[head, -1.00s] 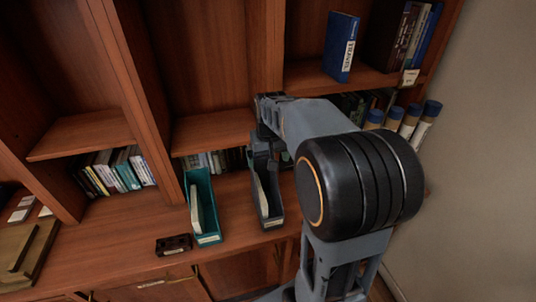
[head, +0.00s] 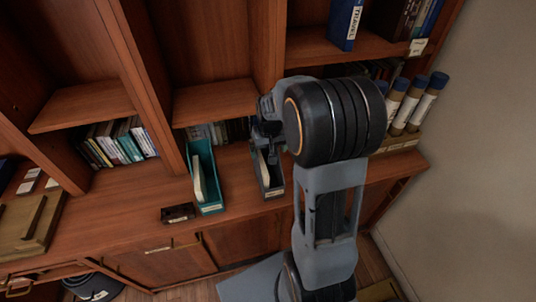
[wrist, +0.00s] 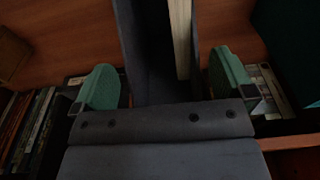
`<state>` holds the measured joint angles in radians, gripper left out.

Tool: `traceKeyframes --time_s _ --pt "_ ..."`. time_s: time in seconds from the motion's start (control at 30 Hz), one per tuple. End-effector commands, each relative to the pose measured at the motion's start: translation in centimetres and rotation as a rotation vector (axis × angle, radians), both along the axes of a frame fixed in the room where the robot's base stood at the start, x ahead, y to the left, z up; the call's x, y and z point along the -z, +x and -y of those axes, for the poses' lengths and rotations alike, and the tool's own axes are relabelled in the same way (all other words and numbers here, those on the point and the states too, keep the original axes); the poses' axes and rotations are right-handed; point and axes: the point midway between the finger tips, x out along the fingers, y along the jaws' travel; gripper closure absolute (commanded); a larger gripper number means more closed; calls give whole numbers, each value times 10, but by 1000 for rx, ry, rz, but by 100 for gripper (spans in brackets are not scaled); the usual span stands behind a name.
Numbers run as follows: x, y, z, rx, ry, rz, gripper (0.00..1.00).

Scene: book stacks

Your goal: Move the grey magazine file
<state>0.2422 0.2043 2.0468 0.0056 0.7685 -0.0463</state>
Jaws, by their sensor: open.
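The grey magazine file (head: 272,183) stands upright on the wooden counter, right of the teal magazine file (head: 207,190). A pale booklet shows inside it. My gripper (head: 265,140) is at its back end, partly hidden by my arm. In the wrist view, my gripper's green fingertips (wrist: 162,85) are spread apart, one on each side of the grey file (wrist: 150,50). The file's far end runs out of the wrist view.
A small dark box (head: 178,213) lies at the counter's front, left of the teal file. Several capped tubes (head: 408,105) stand at the right. Books (head: 120,140) fill the lower shelf at the left. Clear counter (head: 120,205) lies left of the dark box.

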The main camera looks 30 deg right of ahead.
Motion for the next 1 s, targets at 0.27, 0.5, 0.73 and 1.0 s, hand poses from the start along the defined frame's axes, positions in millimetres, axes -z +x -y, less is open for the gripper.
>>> traceKeyframes --time_s 0.27,0.5,0.73,1.0 --pt "30 3 1 0 0 -1 0" --pt "38 4 1 0 0 0 0" --pt "38 4 1 0 0 1 0" --pt "38 4 1 0 0 0 20"
